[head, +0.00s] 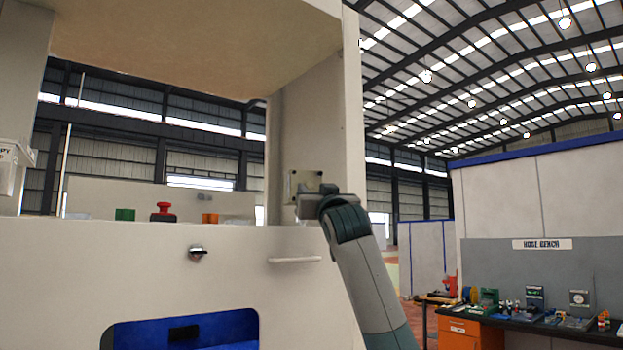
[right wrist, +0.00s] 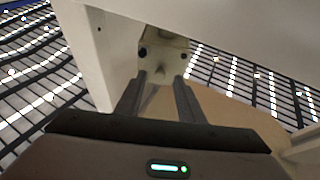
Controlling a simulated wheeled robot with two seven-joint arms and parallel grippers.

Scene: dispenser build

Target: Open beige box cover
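A small beige box (head: 305,183) with dark screws at its corners is mounted on the beige post of the machine in the head view. The right wrist view shows it as a beige block (right wrist: 163,48) with dark round spots, just beyond my fingertips. My right gripper (head: 312,203) is at the lower part of the box, partly hidden behind my own wrist. In the right wrist view, my right gripper (right wrist: 160,78) has its two fingers apart, with the tips close to the block's lower edge. Whether they touch it is unclear. My left gripper is not in view.
The machine's front panel (head: 60,270) carries a metal knob (head: 197,252) and a white bar handle (head: 295,260). A red button (head: 163,212) stands behind its top edge. A large beige canopy (head: 200,45) overhangs from above. A workbench (head: 480,317) with tools stands far right.

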